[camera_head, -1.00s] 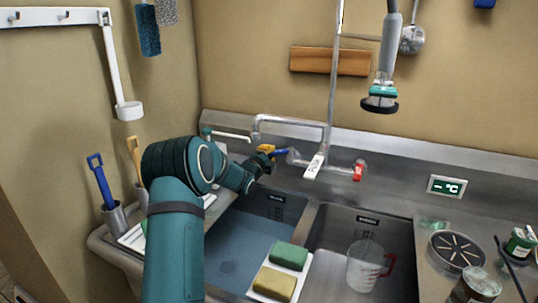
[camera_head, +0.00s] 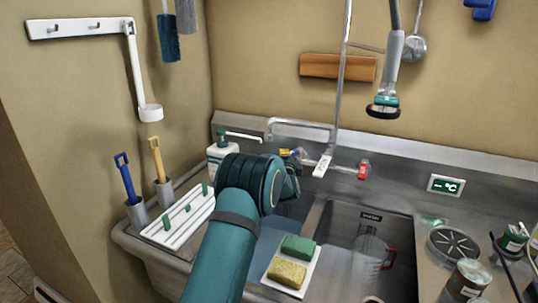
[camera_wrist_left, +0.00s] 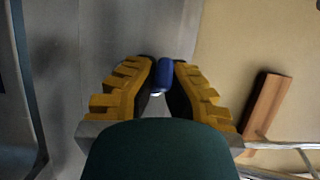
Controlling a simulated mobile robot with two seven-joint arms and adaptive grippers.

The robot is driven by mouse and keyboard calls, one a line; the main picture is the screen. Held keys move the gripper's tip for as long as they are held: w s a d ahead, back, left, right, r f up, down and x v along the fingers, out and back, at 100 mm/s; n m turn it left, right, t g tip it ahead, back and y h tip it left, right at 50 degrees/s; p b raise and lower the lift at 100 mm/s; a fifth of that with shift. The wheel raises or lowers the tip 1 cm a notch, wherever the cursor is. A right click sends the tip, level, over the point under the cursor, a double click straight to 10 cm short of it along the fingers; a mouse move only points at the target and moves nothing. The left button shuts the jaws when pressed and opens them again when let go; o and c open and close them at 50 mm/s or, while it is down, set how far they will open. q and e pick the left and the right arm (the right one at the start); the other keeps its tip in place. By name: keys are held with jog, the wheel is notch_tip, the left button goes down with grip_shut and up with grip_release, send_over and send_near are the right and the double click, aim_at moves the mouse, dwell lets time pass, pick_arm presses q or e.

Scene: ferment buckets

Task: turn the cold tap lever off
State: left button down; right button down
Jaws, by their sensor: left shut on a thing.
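The blue cold tap lever (camera_wrist_left: 163,76) lies between the yellow fingers of my left gripper (camera_wrist_left: 162,84) in the left wrist view. The gripper is shut on it. In the head view the lever (camera_head: 297,153) shows only as a small blue piece at the tap's left end, beside a yellow finger (camera_head: 284,152). My own left wrist hides most of the gripper there. The red lever (camera_head: 363,170) is on the tap's right end. My right gripper is not in view.
A green and a yellow sponge lie on a white tray (camera_head: 311,277) at the sink divider. The right basin holds a clear jug (camera_head: 370,258) with a red handle. A white soap bottle (camera_head: 217,158) and drainer (camera_head: 178,219) stand left. The spray head (camera_head: 383,108) hangs above.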

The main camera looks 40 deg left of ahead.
pick_arm(q)
jog(key=shift+d+r+n+g+y+p, duration=0.15)
jog(key=shift+d+n+g+y+p, duration=0.7)
jog(key=shift+y+p, duration=0.45)
jog(key=shift+a, duration=0.15)
jog(key=c, duration=1)
grip_release()
jog(key=shift+w, duration=0.1)
jog(key=v, duration=1.2)
